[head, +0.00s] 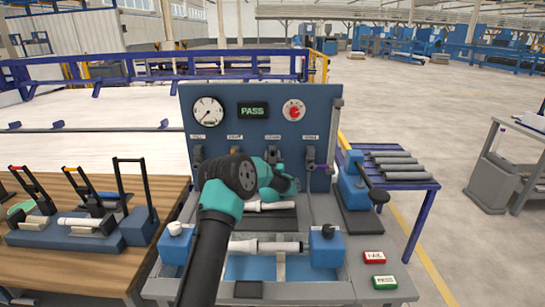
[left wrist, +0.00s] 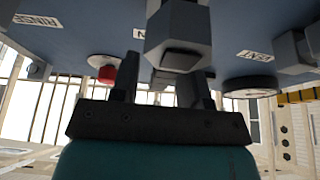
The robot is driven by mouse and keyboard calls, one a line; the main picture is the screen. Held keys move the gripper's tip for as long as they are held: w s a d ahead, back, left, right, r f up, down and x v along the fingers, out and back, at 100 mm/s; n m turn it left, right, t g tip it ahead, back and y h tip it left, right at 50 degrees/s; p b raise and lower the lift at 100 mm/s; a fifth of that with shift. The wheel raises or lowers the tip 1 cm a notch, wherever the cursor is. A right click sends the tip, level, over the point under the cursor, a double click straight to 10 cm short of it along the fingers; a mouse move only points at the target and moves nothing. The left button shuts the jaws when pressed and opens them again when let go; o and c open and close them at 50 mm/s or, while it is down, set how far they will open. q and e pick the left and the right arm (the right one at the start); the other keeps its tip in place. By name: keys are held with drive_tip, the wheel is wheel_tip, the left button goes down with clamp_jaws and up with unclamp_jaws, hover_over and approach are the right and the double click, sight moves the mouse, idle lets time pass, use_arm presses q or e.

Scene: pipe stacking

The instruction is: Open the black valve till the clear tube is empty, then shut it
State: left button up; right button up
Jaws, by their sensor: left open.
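A blue test panel (head: 330,125) stands at the back of the bench with a row of valves under small labels. My left gripper (head: 273,162) is at the third valve from the left, its fingers mostly hidden in the head view. My right gripper is out of view.
The panel carries a round gauge (head: 207,112), a green PASS display (head: 253,111) and a red knob (head: 293,110). Red FAIL (head: 374,257) and green PASS (head: 384,282) buttons sit front right. Clamps (head: 85,235) stand left; grey pipes (head: 395,165) lie right.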

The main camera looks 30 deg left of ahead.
use_arm(q)
drive_tip(key=shift+w, duration=0.1)
clamp_jaws()
idle(0.4)
